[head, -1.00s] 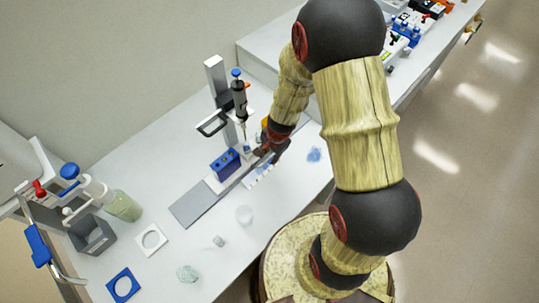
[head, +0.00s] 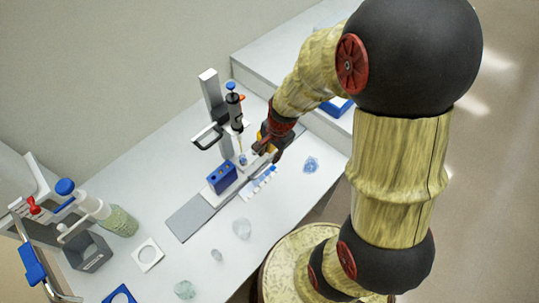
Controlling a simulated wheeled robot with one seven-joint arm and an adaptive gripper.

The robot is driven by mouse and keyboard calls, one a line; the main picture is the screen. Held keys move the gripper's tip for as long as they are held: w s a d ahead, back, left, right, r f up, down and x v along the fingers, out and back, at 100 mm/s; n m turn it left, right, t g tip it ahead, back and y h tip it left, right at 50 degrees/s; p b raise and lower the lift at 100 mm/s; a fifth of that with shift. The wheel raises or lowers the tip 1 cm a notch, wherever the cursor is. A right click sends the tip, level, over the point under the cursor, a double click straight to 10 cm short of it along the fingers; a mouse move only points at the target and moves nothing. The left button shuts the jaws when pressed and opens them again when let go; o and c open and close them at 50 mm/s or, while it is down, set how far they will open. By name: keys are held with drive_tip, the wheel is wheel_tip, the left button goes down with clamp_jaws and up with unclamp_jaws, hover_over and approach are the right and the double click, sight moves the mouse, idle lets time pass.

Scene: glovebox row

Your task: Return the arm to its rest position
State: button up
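My gripper (head: 268,152) is at the end of my arm in the head view, over the bench near the base of a grey stand (head: 214,97). Its fingers point down and left, and they are small and partly overlap in the picture. I cannot tell whether they are apart or hold anything. A black pipette with a blue top (head: 234,108) hangs upright on the stand, just left of my gripper. A blue block with holes (head: 222,175) sits below the pipette.
The white bench (head: 195,260) carries a blue crumpled piece (head: 311,164), several clear pieces, a white square with a round hole (head: 147,254), a grey bin (head: 90,252) and a green-filled bottle (head: 121,222). A raised bench section (head: 275,62) lies behind my arm.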

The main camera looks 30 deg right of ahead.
idle(0.5)
drive_tip(key=s+a+r+n+t, duration=0.1)
drive_tip(key=s+r+n, duration=0.3)
drive_tip(key=r, duration=0.4)
drive_tip(key=s+a+r+n+t, duration=0.1)
drive_tip(key=s+a+r+n, duration=0.1)
drive_tip(key=s+r+n, duration=0.3)
drive_tip(key=s+a+r+n+t, duration=0.1)
drive_tip(key=s+r+n, duration=0.3)
drive_tip(key=r, duration=0.9)
drive_tip(key=shift+s+a+n+t+h, duration=0.3)
drive_tip(key=shift+s+a+n+h, duration=0.1)
drive_tip(key=shift+n, duration=0.1)
